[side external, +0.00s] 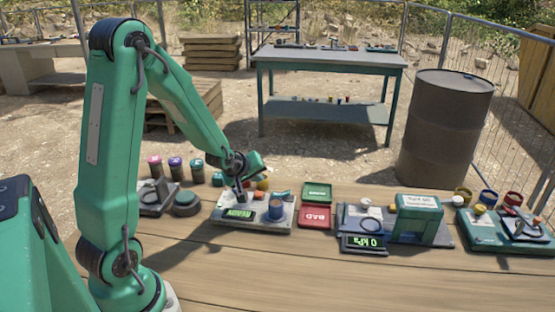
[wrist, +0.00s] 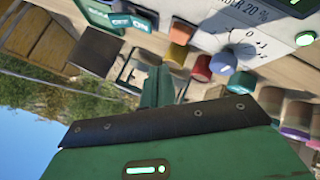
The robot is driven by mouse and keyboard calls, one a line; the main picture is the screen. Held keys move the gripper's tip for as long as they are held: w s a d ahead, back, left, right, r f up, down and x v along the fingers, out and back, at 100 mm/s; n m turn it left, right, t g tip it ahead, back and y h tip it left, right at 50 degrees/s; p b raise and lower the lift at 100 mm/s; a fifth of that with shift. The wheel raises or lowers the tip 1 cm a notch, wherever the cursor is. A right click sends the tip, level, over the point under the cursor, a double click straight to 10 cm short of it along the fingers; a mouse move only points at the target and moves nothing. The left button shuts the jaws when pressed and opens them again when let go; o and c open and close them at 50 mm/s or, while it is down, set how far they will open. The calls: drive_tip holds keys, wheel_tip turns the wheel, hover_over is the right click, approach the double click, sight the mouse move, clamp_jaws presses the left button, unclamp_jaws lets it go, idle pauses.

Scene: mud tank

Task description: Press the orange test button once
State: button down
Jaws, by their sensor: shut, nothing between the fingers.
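A small orange piece (wrist: 181,33), which looks like the test button, shows at the near edge of a pale instrument panel in the upper part of the wrist view. My gripper (side external: 240,190) points down over the left part of the grey instrument (side external: 225,226) in the side view. It is shut and empty. Its narrow green tip (wrist: 158,88) shows below the orange piece in the wrist view, and I cannot tell whether it touches anything.
A green tray (side external: 317,192) and a red tray (side external: 314,217) lie right of the instrument. A pressure unit (side external: 418,218) stands further right, beside another green unit (side external: 490,236) with pots. Several coloured jars stand behind. The front tabletop (side external: 300,285) is clear.

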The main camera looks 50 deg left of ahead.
sight(257, 195)
drive_tip(key=shift+f, duration=1.25)
drive_tip(key=shift+f, duration=0.95)
idle(2.3)
drive_tip(key=shift+r, duration=0.1)
idle(0.3)
drive_tip(key=shift+r, duration=0.85)
drive_tip(key=shift+r, duration=0.1)
drive_tip(key=shift+r, duration=2.4)
